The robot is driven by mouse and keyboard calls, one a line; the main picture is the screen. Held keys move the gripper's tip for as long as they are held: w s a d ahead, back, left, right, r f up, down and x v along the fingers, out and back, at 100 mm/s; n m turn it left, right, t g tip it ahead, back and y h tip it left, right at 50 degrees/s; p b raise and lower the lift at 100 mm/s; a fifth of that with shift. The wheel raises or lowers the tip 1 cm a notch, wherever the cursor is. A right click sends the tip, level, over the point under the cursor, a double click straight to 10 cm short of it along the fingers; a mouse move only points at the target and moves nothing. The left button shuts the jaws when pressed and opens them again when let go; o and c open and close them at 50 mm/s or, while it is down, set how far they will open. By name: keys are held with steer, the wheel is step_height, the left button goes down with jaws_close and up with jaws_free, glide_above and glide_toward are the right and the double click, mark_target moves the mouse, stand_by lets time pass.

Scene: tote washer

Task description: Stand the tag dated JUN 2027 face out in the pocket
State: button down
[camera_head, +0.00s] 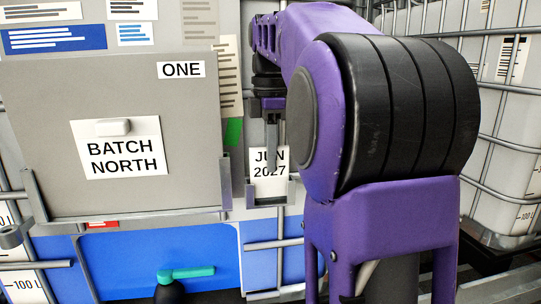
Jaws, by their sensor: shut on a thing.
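The tag (269,182) is a white card reading JUN 2027, with its printed face toward the camera. It is upright in a small grey metal pocket (252,200), whose side rails show at its left and right and whose lip crosses its lower part. My gripper (271,140) comes down from above and is shut on the tag, with a finger in front of its upper part. Whether the tag's bottom edge rests on the pocket floor is hidden. My purple arm covers the area right of the pocket.
Left of the pocket, a grey board (50,130) marked ONE stands in a metal holder, with a BATCH NORTH card (122,160) under a clip. A teal-handled valve (187,273) is below. Caged white tanks (512,150) stand at right.

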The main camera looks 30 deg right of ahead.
steer(key=shift+f, duration=0.55)
steer(key=c, duration=0.8)
jaws_free()
steer(key=shift+c, duration=0.2)
step_height(320, 180, up, 6)
steer(key=p, duration=0.5)
steer(key=shift+f, duration=0.2)
steer(key=shift+r+p, duration=0.85)
steer(key=shift+r, duration=0.35)
